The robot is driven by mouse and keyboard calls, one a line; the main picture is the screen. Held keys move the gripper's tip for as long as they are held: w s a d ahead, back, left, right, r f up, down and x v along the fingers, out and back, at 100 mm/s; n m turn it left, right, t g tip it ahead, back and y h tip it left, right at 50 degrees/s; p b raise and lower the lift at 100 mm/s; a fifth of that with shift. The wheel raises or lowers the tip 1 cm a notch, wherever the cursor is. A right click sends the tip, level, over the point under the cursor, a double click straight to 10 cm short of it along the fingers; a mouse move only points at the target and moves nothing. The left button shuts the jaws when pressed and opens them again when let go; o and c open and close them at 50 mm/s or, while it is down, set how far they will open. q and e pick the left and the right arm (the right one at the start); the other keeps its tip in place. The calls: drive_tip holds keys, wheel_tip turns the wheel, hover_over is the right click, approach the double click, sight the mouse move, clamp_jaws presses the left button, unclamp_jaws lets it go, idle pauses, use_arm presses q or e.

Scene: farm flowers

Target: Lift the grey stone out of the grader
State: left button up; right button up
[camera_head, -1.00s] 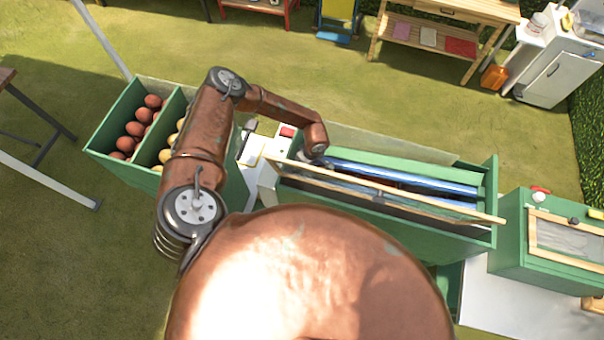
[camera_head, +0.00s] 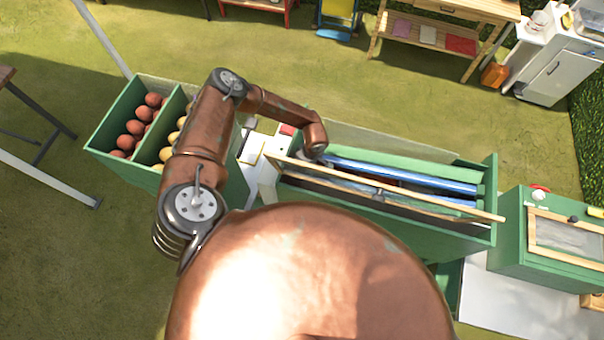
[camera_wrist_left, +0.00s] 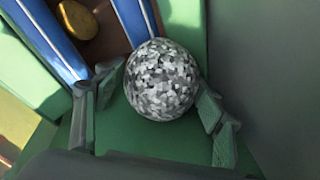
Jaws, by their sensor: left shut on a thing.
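The grey stone (camera_wrist_left: 162,72) is a round ball with a speckled black, grey and white surface in the left wrist view. My left gripper (camera_wrist_left: 158,88) is shut on it, with one dark finger on each side. Blue rails and a green panel of the grader lie close around the stone. The grader (camera_head: 478,236) is a long green box with blue bars (camera_head: 420,180) along its top in the head view. My left arm reaches down into its left end. The fingers and the stone are hidden there. My right gripper is not in view.
A wood-framed panel (camera_head: 440,205) stands along the grader's near side. A yellow-brown round thing (camera_wrist_left: 76,18) lies between the blue rails. A green bin (camera_head: 110,136) with reddish and yellow round produce adjoins on the left. A green cabinet (camera_head: 510,255) stands right. Open grass lies behind.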

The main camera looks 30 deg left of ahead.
use_arm(q)
drive_tip(key=c, duration=0.5)
drive_tip(key=shift+w, duration=0.1)
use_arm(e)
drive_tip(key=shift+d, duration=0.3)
use_arm(q)
drive_tip(key=shift+r, duration=0.1)
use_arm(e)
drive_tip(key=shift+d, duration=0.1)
